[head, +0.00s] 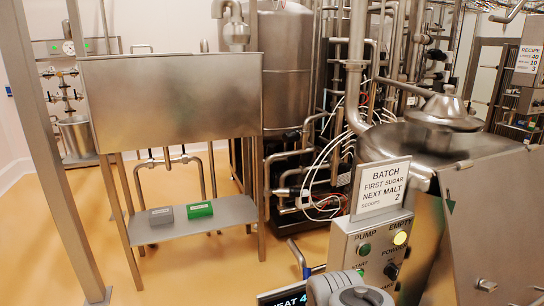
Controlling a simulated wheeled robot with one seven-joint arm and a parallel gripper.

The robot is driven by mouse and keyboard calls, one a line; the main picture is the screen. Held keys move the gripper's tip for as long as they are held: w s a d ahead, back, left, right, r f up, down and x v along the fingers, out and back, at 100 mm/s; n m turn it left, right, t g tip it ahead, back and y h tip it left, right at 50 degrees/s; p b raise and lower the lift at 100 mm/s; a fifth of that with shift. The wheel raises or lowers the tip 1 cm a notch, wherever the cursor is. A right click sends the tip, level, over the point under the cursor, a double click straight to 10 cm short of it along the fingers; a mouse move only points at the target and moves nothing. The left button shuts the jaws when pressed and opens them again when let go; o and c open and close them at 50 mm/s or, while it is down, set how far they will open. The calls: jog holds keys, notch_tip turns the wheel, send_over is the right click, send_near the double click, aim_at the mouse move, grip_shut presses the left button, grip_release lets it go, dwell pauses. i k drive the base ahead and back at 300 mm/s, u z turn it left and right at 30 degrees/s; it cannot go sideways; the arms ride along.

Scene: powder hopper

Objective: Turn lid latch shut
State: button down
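A grey metal vessel (405,142) with a conical lid (447,108) stands at the right. The lid sits on top of it and looks closed. A large flat metal panel (492,225) leans at the right edge, with a small round metal fitting (486,285) low on its face. I cannot tell which part is the lid latch or how it is turned. A grey rounded part of my own arm shows at the bottom centre. My gripper's fingers are not in view.
A control box (372,245) with a green button, a lit lamp and a black knob stands at lower right, below a batch sign (381,187). A metal stand (185,217) on the left holds a grey block (161,215) and a green block (199,210).

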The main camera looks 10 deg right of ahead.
aim_at(485, 286)
jog(key=z, duration=3.15)
jog(key=i, duration=0.55)
jog(key=u, duration=2.85)
